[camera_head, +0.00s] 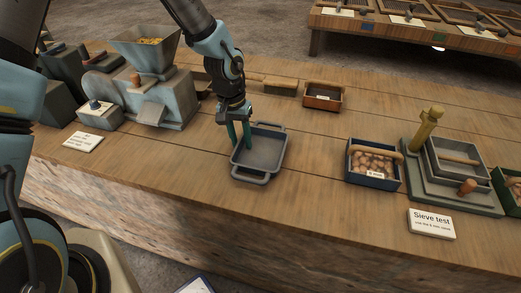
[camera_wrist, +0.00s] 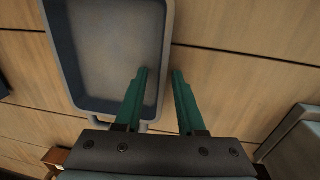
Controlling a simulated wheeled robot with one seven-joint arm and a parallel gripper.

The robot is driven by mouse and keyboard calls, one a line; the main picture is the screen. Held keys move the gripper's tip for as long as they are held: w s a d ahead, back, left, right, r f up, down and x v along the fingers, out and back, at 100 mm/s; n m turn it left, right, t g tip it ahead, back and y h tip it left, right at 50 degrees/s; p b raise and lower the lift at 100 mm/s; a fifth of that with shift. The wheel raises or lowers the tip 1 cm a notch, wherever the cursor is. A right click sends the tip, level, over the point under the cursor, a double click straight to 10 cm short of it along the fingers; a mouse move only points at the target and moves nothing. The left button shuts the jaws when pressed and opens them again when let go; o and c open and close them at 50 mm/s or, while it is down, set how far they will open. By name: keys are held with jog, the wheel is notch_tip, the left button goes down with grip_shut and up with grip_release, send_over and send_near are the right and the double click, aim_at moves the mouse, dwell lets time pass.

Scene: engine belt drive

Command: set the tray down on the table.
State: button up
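The grey tray (camera_head: 262,152) has a raised rim and a handle at each end. It appears to rest flat and empty on the wooden table (camera_head: 190,165). In the wrist view, the tray (camera_wrist: 110,45) fills the upper left. My gripper (camera_head: 240,145) points down at the tray's left side. In the wrist view, the green fingers of my gripper (camera_wrist: 160,72) straddle the tray's side wall, one inside and one outside. They stand apart, with a gap visible beside the wall. The wall's contact with the table is hard to see.
A grey hopper machine (camera_head: 155,85) stands to the left. A small wooden box (camera_head: 323,97) lies behind the tray. A blue crate of brown lumps (camera_head: 373,165) and a sieve stand (camera_head: 455,165) are to the right. The table is clear in front of the tray.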

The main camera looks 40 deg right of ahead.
jog(key=shift+f, duration=0.1)
jog(key=shift+c, duration=0.2)
grip_shut()
dwell(1.2)
